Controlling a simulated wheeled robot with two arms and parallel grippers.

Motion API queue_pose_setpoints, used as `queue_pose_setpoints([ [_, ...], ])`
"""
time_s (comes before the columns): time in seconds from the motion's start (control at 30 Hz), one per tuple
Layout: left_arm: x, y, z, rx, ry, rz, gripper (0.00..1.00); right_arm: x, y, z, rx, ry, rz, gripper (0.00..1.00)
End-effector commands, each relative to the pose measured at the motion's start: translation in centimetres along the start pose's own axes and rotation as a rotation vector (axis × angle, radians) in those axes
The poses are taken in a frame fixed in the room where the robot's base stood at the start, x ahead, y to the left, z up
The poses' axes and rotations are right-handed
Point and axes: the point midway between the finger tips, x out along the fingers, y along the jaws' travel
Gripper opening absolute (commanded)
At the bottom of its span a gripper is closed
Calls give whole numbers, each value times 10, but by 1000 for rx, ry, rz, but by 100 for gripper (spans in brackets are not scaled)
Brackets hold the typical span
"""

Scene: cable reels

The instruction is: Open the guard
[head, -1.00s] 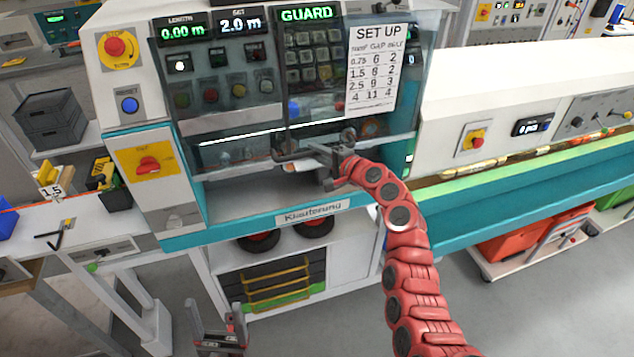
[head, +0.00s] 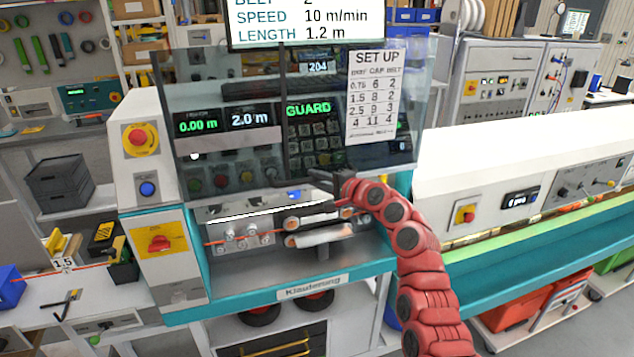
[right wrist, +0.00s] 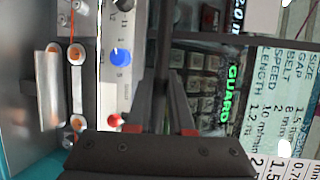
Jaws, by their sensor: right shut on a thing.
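The guard (head: 225,140) is a clear, tinted panel on the front of the cable machine (head: 160,280). It stands raised, its top part above the machine's displays and its lower edge above the work opening. My right gripper (head: 318,178) is shut on the guard's dark handle at that lower edge. In the right wrist view, the dark handle bar (right wrist: 160,50) runs between the fingers of my right gripper (right wrist: 163,100). Below the guard, pale rollers (head: 320,236) and an orange cable are uncovered. My left gripper is out of view.
A set-up sheet (head: 373,98) is at the guard's right side. A screen (head: 305,20) stands above the machine. A red emergency button (head: 140,139) and a yellow switch panel (head: 160,243) are on the left column. A long white-topped unit (head: 530,140) extends right.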

Motion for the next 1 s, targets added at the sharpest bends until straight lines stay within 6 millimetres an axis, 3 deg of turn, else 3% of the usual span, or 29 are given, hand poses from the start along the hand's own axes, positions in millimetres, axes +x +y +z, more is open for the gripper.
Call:
queue_pose_setpoints([
  [0.17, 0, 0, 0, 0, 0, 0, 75, 0, -1, 0, -1, 1, -2, 0],
  [0.2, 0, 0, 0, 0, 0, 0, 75, 0, -1, 0, -1, 1, -2, 22],
  [0.37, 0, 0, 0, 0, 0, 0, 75, 0, -1, 0, -1, 1, -2, 50],
  [0.77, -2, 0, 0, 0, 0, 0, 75, -4, 0, 0, -1, 0, -4, 50],
  [1.0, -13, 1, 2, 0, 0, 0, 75, -30, 2, -2, -1, 4, -7, 50],
])
